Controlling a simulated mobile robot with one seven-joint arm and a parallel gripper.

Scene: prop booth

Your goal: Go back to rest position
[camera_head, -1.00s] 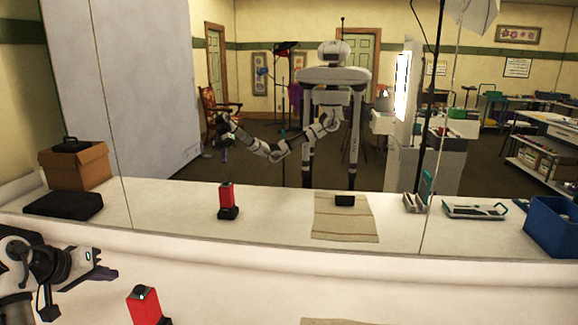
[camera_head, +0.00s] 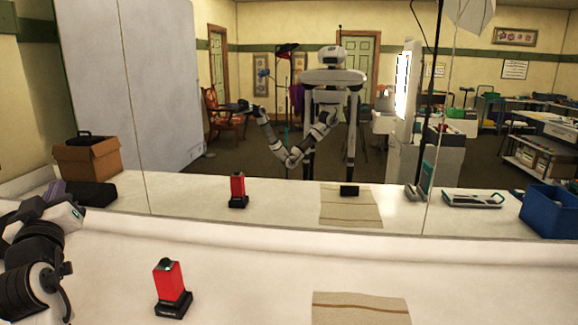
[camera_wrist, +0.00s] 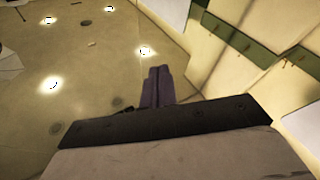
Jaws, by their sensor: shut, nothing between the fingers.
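My gripper (camera_head: 55,190) is at the far left of the head view, raised above the white counter, with its purple fingers pointing up. In the wrist view the two fingers (camera_wrist: 158,86) lie together with nothing between them. The ceiling lights show beyond them. The gripper is apart from every object. My arm appears bent in the mirror.
A red block on a black base (camera_head: 168,280) stands on the white counter (camera_head: 240,290). A striped beige cloth (camera_head: 360,310) lies to its right, cut by the frame. A large mirror (camera_head: 290,215) behind reflects a cardboard box, a blue bin and the room.

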